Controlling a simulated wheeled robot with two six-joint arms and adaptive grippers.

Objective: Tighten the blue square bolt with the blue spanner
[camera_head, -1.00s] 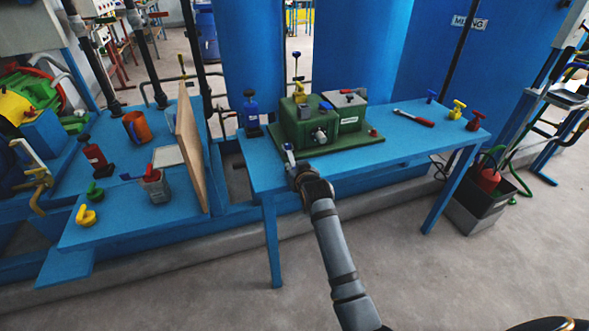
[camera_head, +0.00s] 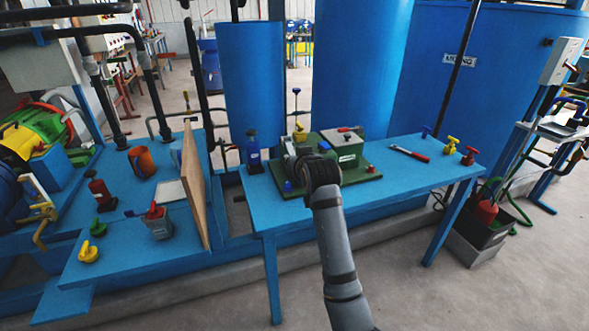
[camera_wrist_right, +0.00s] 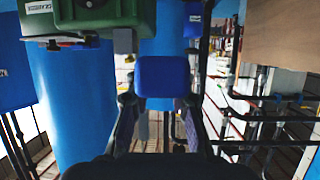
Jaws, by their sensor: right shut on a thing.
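My right gripper (camera_head: 300,155) is at the left part of the green fixture (camera_head: 345,176) on the blue table. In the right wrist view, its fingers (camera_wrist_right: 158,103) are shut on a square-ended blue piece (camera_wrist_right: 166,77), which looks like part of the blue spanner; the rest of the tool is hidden. A small blue piece (camera_head: 287,186), possibly the blue square bolt, sits at the fixture's left front corner, below the gripper. Its exact shape is too small to tell. The green box (camera_wrist_right: 112,14) is beside the held piece in the wrist view. My left gripper is not in view.
A red-handled spanner (camera_head: 410,153) lies on the blue table (camera_head: 398,182), right of the fixture. Blue, yellow (camera_head: 451,145) and red knobs stand at its right end. An upright wooden board (camera_head: 195,188) stands further left.

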